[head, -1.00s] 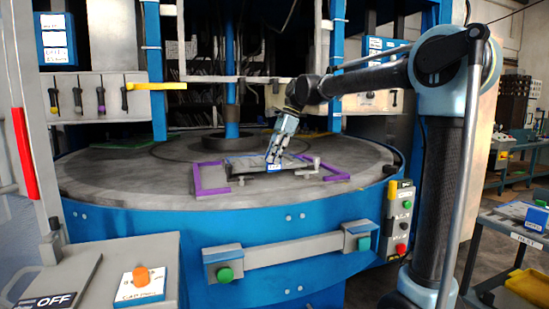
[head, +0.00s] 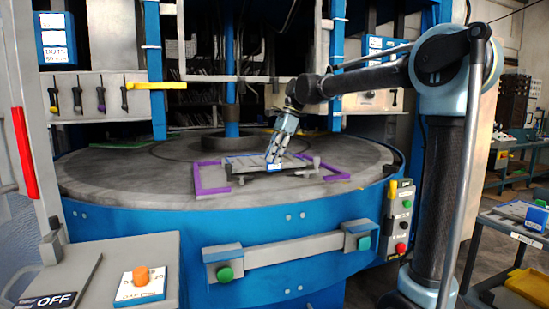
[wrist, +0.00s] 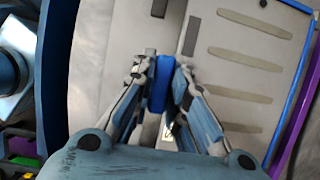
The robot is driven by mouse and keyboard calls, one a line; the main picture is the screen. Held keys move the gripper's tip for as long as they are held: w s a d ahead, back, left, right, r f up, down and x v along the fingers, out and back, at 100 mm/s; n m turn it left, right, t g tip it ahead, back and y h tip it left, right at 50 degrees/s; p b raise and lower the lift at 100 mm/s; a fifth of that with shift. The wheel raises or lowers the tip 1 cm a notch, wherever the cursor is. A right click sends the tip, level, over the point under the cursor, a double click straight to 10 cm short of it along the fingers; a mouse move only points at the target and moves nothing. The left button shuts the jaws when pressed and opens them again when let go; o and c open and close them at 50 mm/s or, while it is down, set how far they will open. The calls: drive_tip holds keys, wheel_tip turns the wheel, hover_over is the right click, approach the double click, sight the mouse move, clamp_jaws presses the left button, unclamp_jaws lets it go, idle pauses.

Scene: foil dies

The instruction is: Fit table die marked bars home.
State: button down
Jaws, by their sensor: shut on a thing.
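A pale plate with several tan bars and a blue edge (wrist: 248,45), which looks like the bars die, lies under my gripper in the wrist view. In the head view the plate (head: 243,161) is small, at the front of the round table (head: 110,178), between purple corner brackets (head: 211,191). My gripper (wrist: 160,82) is shut on a blue grip (wrist: 160,92). In the head view my gripper (head: 273,161) reaches down at the plate, with a white-and-blue tag at its fingertips. The fingers hide part of the plate. I cannot tell whether the plate is fully seated.
Metal clamps (head: 316,164) stand beside the plate at the right. A blue post (head: 232,100) rises behind it. A grey bar with green buttons (head: 285,248) crosses the table's blue front.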

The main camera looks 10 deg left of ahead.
drive_tip(key=shift+f, duration=1.55)
idle(0.9)
drive_tip(key=c, duration=1.5)
unclamp_jaws()
drive_tip(key=v, duration=1.2)
drive_tip(key=shift+f, duration=0.1)
